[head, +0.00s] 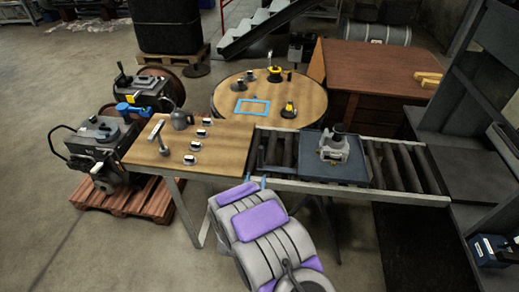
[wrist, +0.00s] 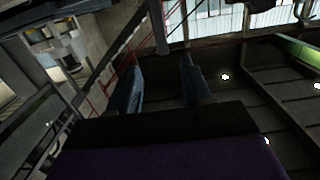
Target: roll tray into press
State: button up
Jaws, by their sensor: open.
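A grey metal part (head: 334,149) stands on the tray. The press (head: 455,130) is a dark upright frame at the right, with a flat bed at the conveyor's right end. Bare rollers lie between the tray and the press. My gripper (wrist: 162,85) is open in the wrist view, its two dark fingers apart with nothing visible between them. In the head view my grey and purple arm is at the conveyor's near left; the fingers are mostly hidden there.
A wooden table (head: 225,150) with small parts adjoins the conveyor's left end. A round table (head: 225,98) and a brown desk (head: 385,65) stand behind. Engines on a pallet (head: 130,205) are at the left. A blue box (head: 493,250) is at the lower right. Open floor lies front left.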

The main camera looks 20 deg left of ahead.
aim_at(260, 154)
jog(key=shift+t, duration=0.3)
jog(key=b+x, duration=0.2)
jog(key=x, duration=1.3)
jog(key=shift+w+a+f, duration=0.15)
jog(key=shift+w, duration=0.05)
jog(key=shift+w+a, duration=0.25)
jog(key=shift+w, duration=0.35)
jog(key=shift+d, duration=0.1)
jog(key=shift+c, duration=0.5)
grip_shut()
